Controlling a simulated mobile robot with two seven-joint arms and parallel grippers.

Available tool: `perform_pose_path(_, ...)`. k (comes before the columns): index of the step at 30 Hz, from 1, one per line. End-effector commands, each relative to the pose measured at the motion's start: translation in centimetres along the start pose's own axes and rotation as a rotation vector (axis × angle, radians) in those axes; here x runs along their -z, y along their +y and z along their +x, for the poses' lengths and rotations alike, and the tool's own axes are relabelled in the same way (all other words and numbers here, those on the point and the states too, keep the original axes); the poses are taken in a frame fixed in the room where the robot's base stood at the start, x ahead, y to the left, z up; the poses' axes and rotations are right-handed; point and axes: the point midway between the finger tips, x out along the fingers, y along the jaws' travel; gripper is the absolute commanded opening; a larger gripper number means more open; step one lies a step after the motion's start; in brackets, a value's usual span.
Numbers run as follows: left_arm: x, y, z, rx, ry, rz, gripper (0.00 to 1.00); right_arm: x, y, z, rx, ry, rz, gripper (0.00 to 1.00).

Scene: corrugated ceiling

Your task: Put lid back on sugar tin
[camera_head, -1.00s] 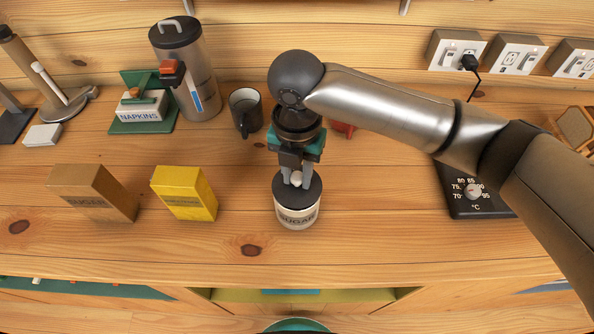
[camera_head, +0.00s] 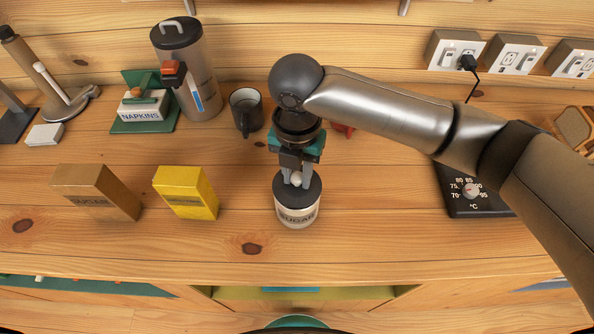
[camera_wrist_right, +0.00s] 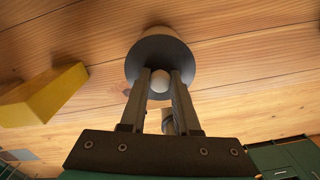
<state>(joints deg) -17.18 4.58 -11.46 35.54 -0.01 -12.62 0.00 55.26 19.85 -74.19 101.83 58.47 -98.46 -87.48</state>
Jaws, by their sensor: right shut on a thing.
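The sugar tin (camera_head: 298,217) is cream-coloured with a "SUGAR" label and stands upright on the wooden counter. Its dark grey lid (camera_head: 309,194) with a pale round knob (camera_head: 296,179) sits over the tin's top; I see no clear gap between them in the head view. My right gripper (camera_head: 296,182) points down from above and is shut on the knob. In the right wrist view the knob (camera_wrist_right: 159,81) is between the two fingers, with the lid (camera_wrist_right: 147,57) behind it and the tin's pale wall (camera_wrist_right: 157,33) beyond. My left gripper is not in view.
A yellow box (camera_head: 186,192) and a brown sugar box (camera_head: 97,191) stand left of the tin. A dark mug (camera_head: 246,111), a canister (camera_head: 190,75) and a napkin holder (camera_head: 143,105) are behind. A black scale-like device (camera_head: 474,197) is at right. Counter is clear around the tin.

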Motion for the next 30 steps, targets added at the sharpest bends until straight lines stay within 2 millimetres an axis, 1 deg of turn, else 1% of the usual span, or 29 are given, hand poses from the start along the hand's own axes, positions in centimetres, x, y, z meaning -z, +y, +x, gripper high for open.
perform_pose_path(10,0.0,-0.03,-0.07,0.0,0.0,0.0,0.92,-0.01,-0.01,-0.03,0.001,0.0,0.0,0.0)
perform_pose_path(22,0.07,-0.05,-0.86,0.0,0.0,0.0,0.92,-0.03,-0.02,-0.09,0.002,-0.001,0.0,0.0)
perform_pose_path(30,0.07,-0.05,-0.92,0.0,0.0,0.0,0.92,-0.02,0.01,-0.01,0.001,-0.001,0.0,0.0)
